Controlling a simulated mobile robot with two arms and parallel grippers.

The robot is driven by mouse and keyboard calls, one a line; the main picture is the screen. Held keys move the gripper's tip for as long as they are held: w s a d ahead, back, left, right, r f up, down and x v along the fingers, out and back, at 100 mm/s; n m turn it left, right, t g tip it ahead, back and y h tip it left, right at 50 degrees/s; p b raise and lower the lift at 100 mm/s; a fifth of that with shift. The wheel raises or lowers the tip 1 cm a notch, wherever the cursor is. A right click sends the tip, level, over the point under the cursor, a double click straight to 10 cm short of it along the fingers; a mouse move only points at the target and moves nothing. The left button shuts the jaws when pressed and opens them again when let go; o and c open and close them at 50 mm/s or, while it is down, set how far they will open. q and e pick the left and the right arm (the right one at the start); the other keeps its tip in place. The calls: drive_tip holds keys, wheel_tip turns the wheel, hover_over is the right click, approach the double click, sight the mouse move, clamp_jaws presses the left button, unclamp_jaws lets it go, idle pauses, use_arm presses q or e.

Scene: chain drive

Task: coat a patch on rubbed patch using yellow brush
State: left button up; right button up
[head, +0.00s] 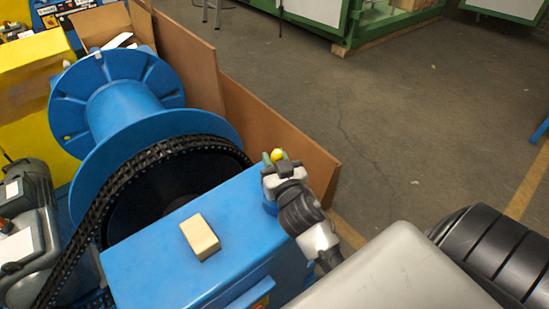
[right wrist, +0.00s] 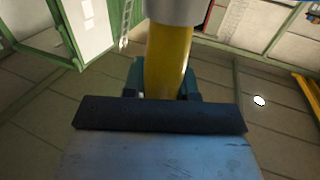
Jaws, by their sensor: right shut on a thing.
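The yellow brush (head: 278,155) shows only as a small yellow end above my right gripper in the head view. In the right wrist view its yellow handle (right wrist: 168,58) stands between the jaws, with a pale grey part at the top edge of the picture. My right gripper (head: 272,161) is shut on the handle; its dark green fingers (right wrist: 164,82) flank it in the wrist view. In the head view the gripper is at the far right end of the blue housing. I cannot make out the rubbed patch in either view. My left gripper is not in view.
A tan block (head: 200,237) lies on the blue housing (head: 150,262). A black chain (head: 93,222) runs around a wheel beside the blue reel (head: 120,105). Brown panels (head: 275,138) stand behind. The grey floor (head: 400,120) at the right is largely clear.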

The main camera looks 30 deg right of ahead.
wheel_tip(320, 180, up, 7)
drive_tip(key=p, duration=0.5)
drive_tip(key=shift+f+p, duration=0.15)
drive_tip(key=shift+p, duration=0.2)
